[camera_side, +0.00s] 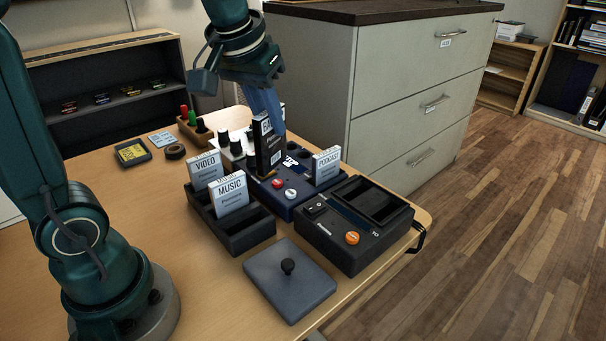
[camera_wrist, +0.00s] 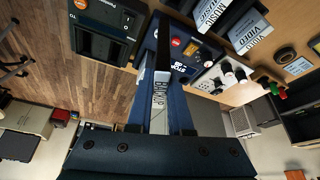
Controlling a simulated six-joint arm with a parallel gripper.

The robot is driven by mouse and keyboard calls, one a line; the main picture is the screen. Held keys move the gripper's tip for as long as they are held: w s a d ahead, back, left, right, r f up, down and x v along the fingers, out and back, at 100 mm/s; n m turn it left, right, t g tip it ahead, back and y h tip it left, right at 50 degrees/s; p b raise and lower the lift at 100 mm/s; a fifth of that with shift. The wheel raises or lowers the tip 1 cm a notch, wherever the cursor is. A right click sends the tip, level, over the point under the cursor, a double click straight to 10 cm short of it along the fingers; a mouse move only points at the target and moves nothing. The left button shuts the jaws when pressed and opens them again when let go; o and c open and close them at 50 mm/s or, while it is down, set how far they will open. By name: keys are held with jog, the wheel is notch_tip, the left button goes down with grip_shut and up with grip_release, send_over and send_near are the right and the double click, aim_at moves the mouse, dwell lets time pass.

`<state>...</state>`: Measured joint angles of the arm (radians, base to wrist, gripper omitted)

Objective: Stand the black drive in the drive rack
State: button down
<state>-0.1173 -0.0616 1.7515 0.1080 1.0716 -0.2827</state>
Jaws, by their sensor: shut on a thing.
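The black drive (camera_side: 268,148) stands upright at the back left of the blue dock (camera_side: 308,198); I cannot tell whether its foot is in a slot or just above it. My gripper (camera_side: 272,118) is shut on its upper part from above. In the wrist view the drive (camera_wrist: 160,90), labelled BACKUP, sits between the blue fingers. The drive rack (camera_side: 246,236) is the black open box left of the dock. It holds white-labelled VIDEO (camera_side: 207,168) and MUSIC (camera_side: 231,192) drives, with empty space at its front. In the wrist view these show at the top right.
A PODCAST drive (camera_side: 326,164) stands in the dock's right side. A black device with an orange button (camera_side: 352,238) is to the right, a grey knobbed lid (camera_side: 290,283) in front. A white block with black knobs (camera_side: 236,146) is behind the rack.

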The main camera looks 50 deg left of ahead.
jog(key=a+n+y, duration=0.1)
jog(key=n, duration=0.1)
jog(key=w+a+f+n+g, duration=0.1)
jog(key=n, duration=0.2)
jog(key=n+g+y, duration=0.1)
jog(key=n, duration=0.2)
jog(key=shift+w+a+f+y, duration=0.2)
jog(key=shift+a+y, duration=0.1)
jog(key=shift+a, duration=0.1)
jog(key=shift+s+a+f+n+g+h, duration=0.7)
jog(key=shift+s+a+f+n+g, duration=0.85)
jog(key=shift+n, duration=2.4)
jog(key=shift+s+a+f+n+g+h, duration=0.75)
jog(key=shift+a+f+n, duration=0.85)
jog(key=shift+n, duration=2.4)
jog(key=shift+s+a+f+n+g+h, duration=0.9)
jog(key=shift+f+n, duration=1.15)
jog(key=shift+n, duration=1.9)
jog(key=shift+s+a+f+y, duration=0.25)
jog(key=shift+s+f, duration=0.15)
jog(key=shift+f, duration=0.3)
jog(key=c, duration=0.8)
grip_release()
jog(key=shift+o, duration=0.2)
